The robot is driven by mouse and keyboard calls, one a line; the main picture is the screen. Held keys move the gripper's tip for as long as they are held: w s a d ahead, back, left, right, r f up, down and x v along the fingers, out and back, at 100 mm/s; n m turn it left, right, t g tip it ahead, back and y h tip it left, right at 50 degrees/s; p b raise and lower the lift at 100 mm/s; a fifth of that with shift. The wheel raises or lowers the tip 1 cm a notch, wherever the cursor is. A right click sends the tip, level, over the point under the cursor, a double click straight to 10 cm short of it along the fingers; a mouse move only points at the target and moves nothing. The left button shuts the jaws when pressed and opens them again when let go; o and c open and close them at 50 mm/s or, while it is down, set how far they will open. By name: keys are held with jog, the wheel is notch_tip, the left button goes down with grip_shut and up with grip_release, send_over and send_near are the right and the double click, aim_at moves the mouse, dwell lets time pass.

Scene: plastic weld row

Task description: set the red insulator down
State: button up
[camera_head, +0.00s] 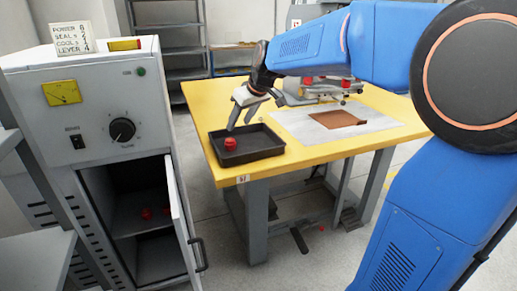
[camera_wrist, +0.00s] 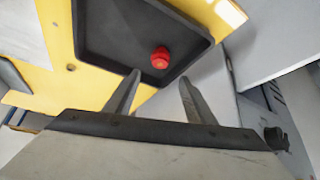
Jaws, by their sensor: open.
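A red insulator (camera_head: 230,144) rests in the black tray (camera_head: 262,151) at the left end of the yellow table. It also shows in the wrist view (camera_wrist: 160,58), inside the tray near its edge. My gripper (camera_head: 238,129) is above the tray, close to the insulator. In the wrist view my gripper (camera_wrist: 158,84) has its two fingers spread, with nothing between them. The insulator lies beyond the fingertips, apart from them.
The yellow table (camera_head: 203,128) also bears a pale sheet with a brown piece (camera_head: 338,118) and a machine with red parts. A grey cabinet (camera_head: 100,110) stands left, its door (camera_head: 182,225) open, with red pieces inside. A red piece (camera_head: 322,228) lies below the table.

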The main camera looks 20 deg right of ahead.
jog(key=s+d+f+m+h, duration=0.1)
jog(key=s+f, duration=0.3)
jog(key=s, duration=0.8)
jog(key=s+d+f+m, duration=0.2)
jog(key=s+f, duration=0.2)
jog(key=s, duration=0.9)
jog(key=s+d+f+m+g+h, duration=0.1)
jog(key=s+f, duration=0.3)
jog(key=s, duration=0.8)
jog(key=shift+s+d+f+m+h, duration=0.2)
jog(key=shift+d+f+m+h, duration=0.1)
jog(key=shift+d, duration=0.25)
